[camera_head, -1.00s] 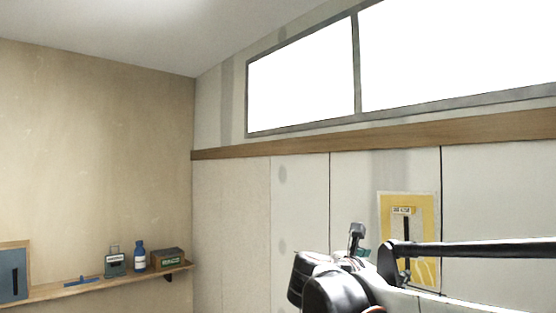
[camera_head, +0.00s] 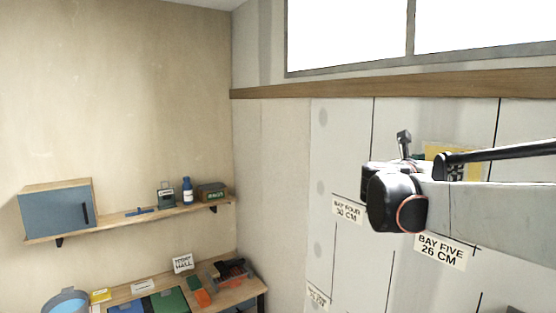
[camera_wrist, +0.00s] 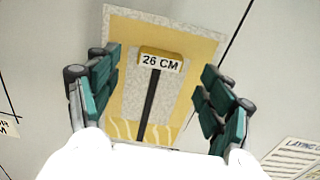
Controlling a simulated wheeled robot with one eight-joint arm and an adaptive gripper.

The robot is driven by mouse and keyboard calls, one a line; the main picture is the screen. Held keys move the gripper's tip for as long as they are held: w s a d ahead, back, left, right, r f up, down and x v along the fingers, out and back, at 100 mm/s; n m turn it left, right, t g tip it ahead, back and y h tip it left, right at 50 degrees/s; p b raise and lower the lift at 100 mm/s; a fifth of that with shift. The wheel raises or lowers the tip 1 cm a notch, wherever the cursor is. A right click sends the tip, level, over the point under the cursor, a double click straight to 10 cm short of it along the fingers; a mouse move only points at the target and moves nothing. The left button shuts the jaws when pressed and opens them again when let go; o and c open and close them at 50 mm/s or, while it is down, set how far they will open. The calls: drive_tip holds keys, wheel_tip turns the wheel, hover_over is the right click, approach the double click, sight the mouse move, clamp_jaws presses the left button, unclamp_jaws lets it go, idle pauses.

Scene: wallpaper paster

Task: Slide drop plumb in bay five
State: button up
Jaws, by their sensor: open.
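A yellow and speckled panel (camera_wrist: 201,46) is on the wall, with a dark upright slot (camera_wrist: 149,105) in it. A tan slider block (camera_wrist: 152,52) with a "26 CM" label sits at the top of the slot. My gripper (camera_wrist: 160,68) is open, its teal-padded fingers to the left and right of the block, apart from it and empty. In the head view my arm hides much of the panel (camera_head: 436,149). The "BAY FIVE 26 CM" sign (camera_head: 440,251) is on the wall below my arm. The fingertips are not clear in that view.
A "BAY FOUR 30 CM" sign (camera_head: 346,209) is left of my arm. A wall shelf (camera_head: 110,225) holds a blue-fronted cabinet (camera_head: 50,215), a blue bottle (camera_head: 187,190) and boxes. A bench with coloured items is below. A printed sheet (camera_wrist: 292,160) is at the wrist view's lower right.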

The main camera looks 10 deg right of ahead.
sight(475, 172)
drive_tip(key=x, duration=0.4)
drive_tip(key=shift+w+d, duration=0.1)
drive_tip(key=shift+d, duration=0.25)
drive_tip(key=c, duration=1.2)
